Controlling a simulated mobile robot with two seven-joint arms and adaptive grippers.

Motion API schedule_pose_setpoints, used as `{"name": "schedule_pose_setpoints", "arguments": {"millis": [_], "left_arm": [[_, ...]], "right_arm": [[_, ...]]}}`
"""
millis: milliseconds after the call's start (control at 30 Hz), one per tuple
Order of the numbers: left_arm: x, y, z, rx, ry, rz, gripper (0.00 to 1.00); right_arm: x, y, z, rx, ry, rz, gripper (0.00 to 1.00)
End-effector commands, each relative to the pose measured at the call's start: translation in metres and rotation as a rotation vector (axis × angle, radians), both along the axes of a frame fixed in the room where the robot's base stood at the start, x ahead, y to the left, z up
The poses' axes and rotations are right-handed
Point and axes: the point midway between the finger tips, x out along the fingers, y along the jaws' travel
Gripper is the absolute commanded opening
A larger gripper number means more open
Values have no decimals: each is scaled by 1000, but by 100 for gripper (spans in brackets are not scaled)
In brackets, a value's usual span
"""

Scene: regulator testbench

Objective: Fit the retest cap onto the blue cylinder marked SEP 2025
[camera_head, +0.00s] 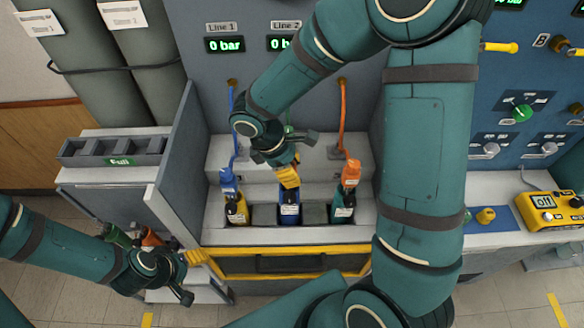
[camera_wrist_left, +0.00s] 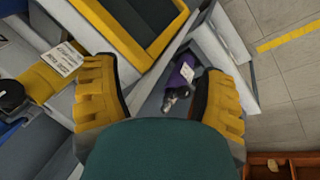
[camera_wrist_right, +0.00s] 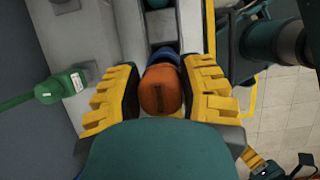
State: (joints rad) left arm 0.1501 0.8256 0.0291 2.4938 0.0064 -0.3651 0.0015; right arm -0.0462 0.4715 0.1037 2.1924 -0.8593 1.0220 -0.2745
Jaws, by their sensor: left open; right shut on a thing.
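My right gripper (camera_head: 288,178) is shut on an orange cap-like piece (camera_wrist_right: 161,91), which shows between its yellow fingers in the right wrist view. In the head view it is directly above the blue cylinder (camera_head: 290,213) in the middle of the bench bay. Blue also shows just beyond the orange piece in the right wrist view (camera_wrist_right: 163,54). I cannot tell whether the two touch. The cylinder's label is too small to read. My left gripper (camera_head: 196,258) is open and empty by the bay's front left corner; its spread fingers show in the left wrist view (camera_wrist_left: 160,95).
A yellow cylinder (camera_head: 237,211) with a blue connector stands left in the bay, a teal one (camera_head: 343,209) with an orange connector right. A green hose connector (camera_wrist_right: 63,88) lies beside the right gripper. A purple cylinder (camera_wrist_left: 180,72) is below the left gripper. A tray (camera_head: 113,149) stands left.

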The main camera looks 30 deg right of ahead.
Motion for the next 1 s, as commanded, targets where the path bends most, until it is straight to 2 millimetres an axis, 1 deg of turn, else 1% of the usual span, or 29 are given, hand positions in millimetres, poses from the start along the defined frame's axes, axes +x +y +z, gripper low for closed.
{"name": "schedule_pose_setpoints", "arguments": {"millis": [467,500,533,567,867,1000], "left_arm": [[0,0,-6,0,0,0,72],[0,0,-6,0,0,0,72],[0,0,-6,0,0,0,72],[0,0,-6,0,0,0,72],[0,0,-6,0,0,0,72],[0,0,-6,0,0,0,72]], "right_arm": [[0,0,-7,0,0,0,8],[0,0,-7,0,0,0,54],[0,0,-7,0,0,0,64],[0,0,-7,0,0,0,72],[0,0,-6,0,0,0,72],[2,3,2,0,-4,0,72]]}}
